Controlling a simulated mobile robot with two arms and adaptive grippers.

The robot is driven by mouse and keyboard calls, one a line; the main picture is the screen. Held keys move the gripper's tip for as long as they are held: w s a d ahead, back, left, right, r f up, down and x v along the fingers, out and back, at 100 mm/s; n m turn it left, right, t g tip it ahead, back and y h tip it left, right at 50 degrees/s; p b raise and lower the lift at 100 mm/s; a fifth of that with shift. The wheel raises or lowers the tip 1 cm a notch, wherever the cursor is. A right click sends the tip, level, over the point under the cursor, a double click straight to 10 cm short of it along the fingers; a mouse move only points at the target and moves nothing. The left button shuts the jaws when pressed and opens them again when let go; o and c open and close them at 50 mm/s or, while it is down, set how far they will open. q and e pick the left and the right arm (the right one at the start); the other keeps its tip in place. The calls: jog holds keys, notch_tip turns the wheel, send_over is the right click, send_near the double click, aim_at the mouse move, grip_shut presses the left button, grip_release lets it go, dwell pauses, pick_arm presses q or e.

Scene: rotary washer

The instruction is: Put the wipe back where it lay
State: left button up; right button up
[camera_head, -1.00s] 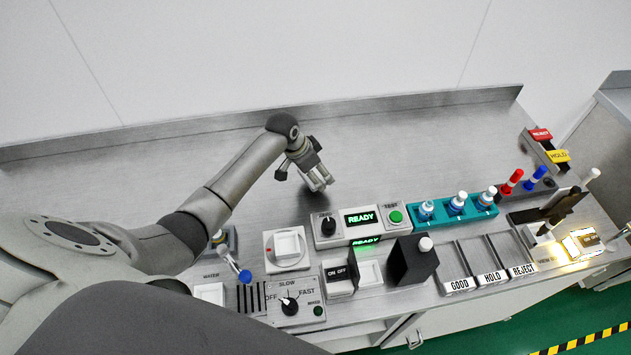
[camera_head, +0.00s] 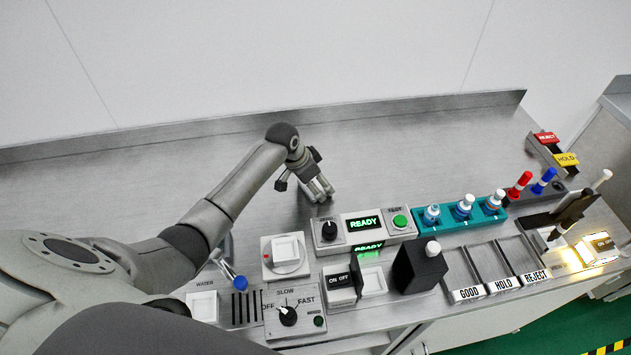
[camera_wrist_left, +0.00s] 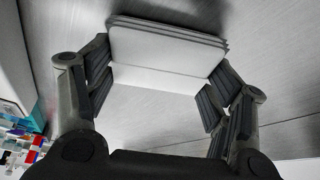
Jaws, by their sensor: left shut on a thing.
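My left gripper (camera_head: 319,190) is low over the bare steel bench top, behind the READY display unit. In the left wrist view it also shows, with its fingers on both sides of a pale, folded, layered sheet, the wipe (camera_wrist_left: 165,52). The gripper is shut on the wipe. The wipe looks flat, with several stacked edges along its far side. Whether it touches the bench surface is unclear. In the head view the fingers and their small size hide the wipe from clear sight. My right gripper is not in view.
The READY unit (camera_head: 364,224) stands just in front of the gripper. A white square-topped device (camera_head: 286,249) and an OFF/FAST knob panel (camera_head: 291,313) are nearer. A teal bottle rack (camera_head: 461,216) is to the right. The bench (camera_head: 420,150) behind is clear.

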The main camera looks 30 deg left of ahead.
pick_arm(q)
jog(key=o, duration=1)
jog(key=b+v, duration=0.1)
jog(key=v, duration=1.1)
jog(key=shift+r, duration=0.15)
jog(key=shift+w, duration=0.1)
